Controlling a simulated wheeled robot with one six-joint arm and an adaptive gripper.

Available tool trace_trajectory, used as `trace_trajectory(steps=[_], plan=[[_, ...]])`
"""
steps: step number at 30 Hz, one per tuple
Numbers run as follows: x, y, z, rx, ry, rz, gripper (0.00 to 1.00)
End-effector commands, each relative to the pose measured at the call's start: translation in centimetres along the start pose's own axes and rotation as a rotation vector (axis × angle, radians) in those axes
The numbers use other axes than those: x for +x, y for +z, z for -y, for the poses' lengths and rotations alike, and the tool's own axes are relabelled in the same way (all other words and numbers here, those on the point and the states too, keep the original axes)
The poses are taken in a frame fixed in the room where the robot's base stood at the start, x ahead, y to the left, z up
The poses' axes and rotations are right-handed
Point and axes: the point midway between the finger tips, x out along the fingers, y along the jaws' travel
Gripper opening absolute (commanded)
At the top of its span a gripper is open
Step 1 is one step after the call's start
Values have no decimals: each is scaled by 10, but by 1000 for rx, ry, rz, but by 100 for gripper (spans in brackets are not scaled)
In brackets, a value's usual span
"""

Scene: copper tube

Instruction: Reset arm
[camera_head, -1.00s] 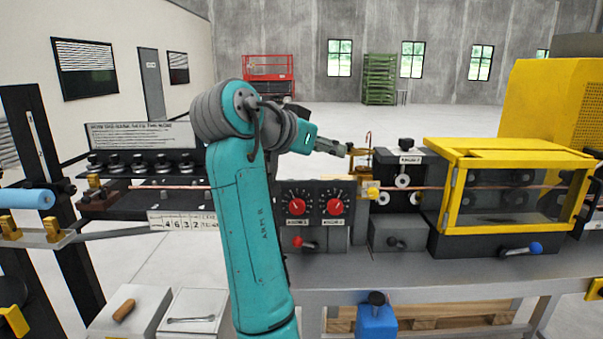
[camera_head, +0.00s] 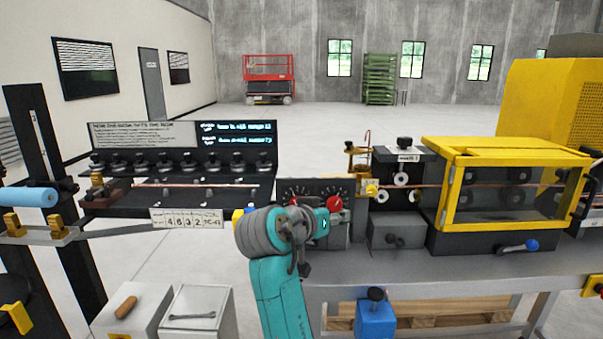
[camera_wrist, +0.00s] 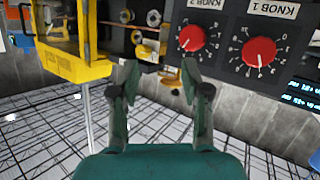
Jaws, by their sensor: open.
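My teal arm (camera_head: 275,290) is folded low in front of the machine bench in the head view, its wrist before the dial panel. My gripper (camera_wrist: 160,78) shows in the wrist view with two dark fingers spread apart and nothing between them. It is hidden behind my own arm in the head view. The wrist view is upside down. It shows two red knobs (camera_wrist: 259,51) (camera_wrist: 191,38) on a black panel, apart from the fingers. A thin copper tube (camera_head: 430,187) runs through the rollers.
A yellow-framed guard (camera_head: 480,145) stands on the bench (camera_head: 420,265) at right. Grey boxes (camera_head: 195,315) stand at the lower left. The floor behind is open.

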Motion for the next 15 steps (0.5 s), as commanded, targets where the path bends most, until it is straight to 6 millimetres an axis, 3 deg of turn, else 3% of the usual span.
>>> trace_trajectory(steps=[1,6,15], plan=[[11,26,-1,-31,-12,-3,47],[34,96,-2,-114,-78,-30,47],[50,219,-21,-225,-202,-61,47]])
